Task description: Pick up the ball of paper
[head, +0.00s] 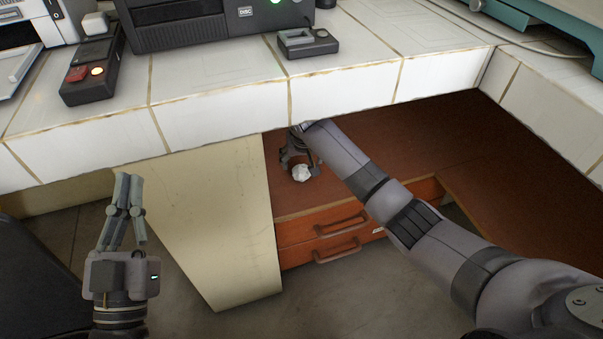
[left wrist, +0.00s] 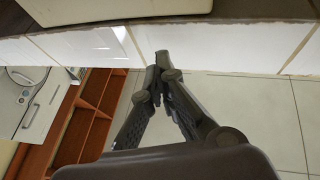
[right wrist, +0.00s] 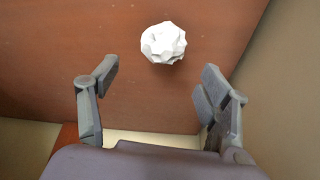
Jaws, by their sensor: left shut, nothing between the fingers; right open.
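The ball of paper (head: 301,173) is white and crumpled. It lies on the reddish-brown wooden surface under the tiled counter. In the right wrist view the paper ball (right wrist: 163,43) lies ahead of my open right gripper (right wrist: 160,85), roughly centred between the fingers and beyond their tips, not held. In the head view my right gripper (head: 299,158) is beside the ball, partly hidden by the counter edge and my arm. My left gripper (head: 129,178) is shut and empty, pointing up in front of the counter. Its closed fingertips (left wrist: 160,57) also show in the left wrist view.
The white tiled counter (head: 220,105) overhangs the wooden surface (head: 420,140). A drawer unit (head: 335,240) with two handles sits below it. A cream panel (head: 215,215) stands left of the drawers. A device with a red button (head: 78,73) and a black box (head: 200,20) are on the counter.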

